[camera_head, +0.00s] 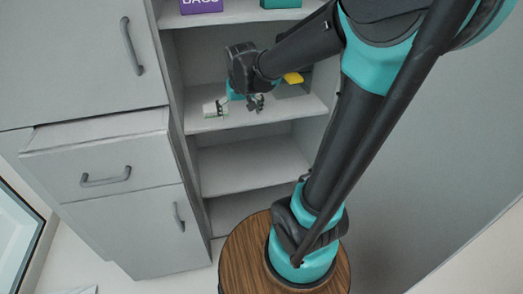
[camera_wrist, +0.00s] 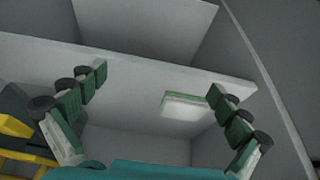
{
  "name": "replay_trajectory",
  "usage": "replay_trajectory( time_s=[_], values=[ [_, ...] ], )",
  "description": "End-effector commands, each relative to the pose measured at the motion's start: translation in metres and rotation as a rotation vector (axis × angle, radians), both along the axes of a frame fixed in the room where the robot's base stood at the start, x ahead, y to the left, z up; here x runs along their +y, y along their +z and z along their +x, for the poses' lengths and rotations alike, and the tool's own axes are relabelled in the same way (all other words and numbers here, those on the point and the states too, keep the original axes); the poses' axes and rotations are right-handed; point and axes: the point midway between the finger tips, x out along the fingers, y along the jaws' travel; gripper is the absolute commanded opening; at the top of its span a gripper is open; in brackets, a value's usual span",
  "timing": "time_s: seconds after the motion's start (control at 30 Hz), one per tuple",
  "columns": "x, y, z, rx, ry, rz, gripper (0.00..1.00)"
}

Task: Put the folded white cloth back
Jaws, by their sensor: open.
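A flat white piece with a green edge (camera_wrist: 186,108), apparently the folded white cloth, lies on a shelf near its front edge in the wrist view. In the head view it seems to be the small white piece (camera_head: 213,108) at the left of the middle shelf. My gripper (camera_wrist: 158,84) is open and empty, with its two green fingers spread apart. The white piece shows between the fingers, nearer the right one; I cannot tell any contact. In the head view my gripper (camera_head: 243,104) is inside the shelf bay, just right of the white piece.
A yellow item (camera_head: 293,78) and a dark item stand on the same shelf at the right; the yellow one shows at the wrist view's left (camera_wrist: 14,127). Purple (camera_head: 201,5) and teal (camera_head: 281,3) boxes stand above. Lower shelves (camera_head: 250,163) look empty. A drawer (camera_head: 105,165) sticks out at left.

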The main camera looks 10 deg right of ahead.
Motion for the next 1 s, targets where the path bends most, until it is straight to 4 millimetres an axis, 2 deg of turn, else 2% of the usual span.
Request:
replay_trajectory(
  time_s=[0.03,0.1,0.2,0.33,0.47,0.87,1.0],
  values=[
    [-0.020,-0.022,-0.033,0.003,-0.009,0.000,1.00],
    [-0.038,-0.048,-0.071,0.006,-0.009,0.002,1.00],
    [-0.055,-0.079,-0.118,0.008,-0.007,0.003,1.00],
    [-0.065,-0.103,-0.157,0.008,-0.003,0.003,1.00],
    [-0.067,-0.112,-0.169,0.008,0.000,0.004,1.00],
    [-0.067,-0.111,-0.169,0.009,0.001,0.004,1.00],
    [-0.067,-0.111,-0.169,0.009,0.001,0.004,0.84]
  ],
)
